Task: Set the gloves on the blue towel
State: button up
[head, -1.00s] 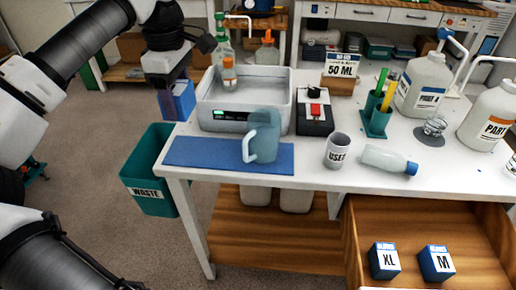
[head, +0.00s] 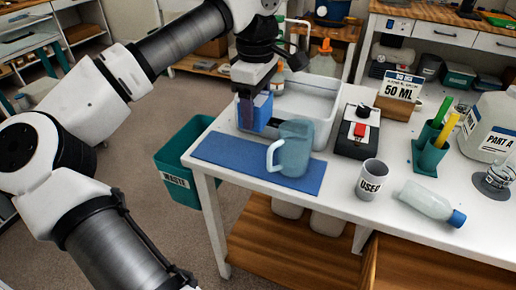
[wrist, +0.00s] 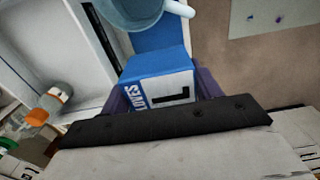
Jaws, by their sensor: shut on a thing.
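My gripper (head: 254,112) is shut on a blue and white gloves box (head: 264,113). In the wrist view the box (wrist: 160,80) shows an "L" and part of the word "GLOVES", between the purple fingers. The blue towel (head: 220,152) lies flat along the table's front left edge. The held box appears at the towel's back edge, in front of the wash basin; its height above the table is hard to tell. A translucent blue jug (head: 292,150) stands on the towel, right of the box, and shows close to it in the wrist view (wrist: 135,10).
A black device with a red switch (head: 358,135), a "USED" cup (head: 371,180) and a lying bottle (head: 425,199) are to the right. The towel's left part looks clear. The teal waste bin (head: 180,180) is left of the table.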

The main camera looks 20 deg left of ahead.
aim_at(257, 160)
notch_tip(257, 160, down, 11)
dwell(0.4)
jog(key=shift+f+b, duration=0.2)
jog(key=shift+b, duration=0.1)
jog(key=o, duration=1)
jog(key=shift+r, duration=0.1)
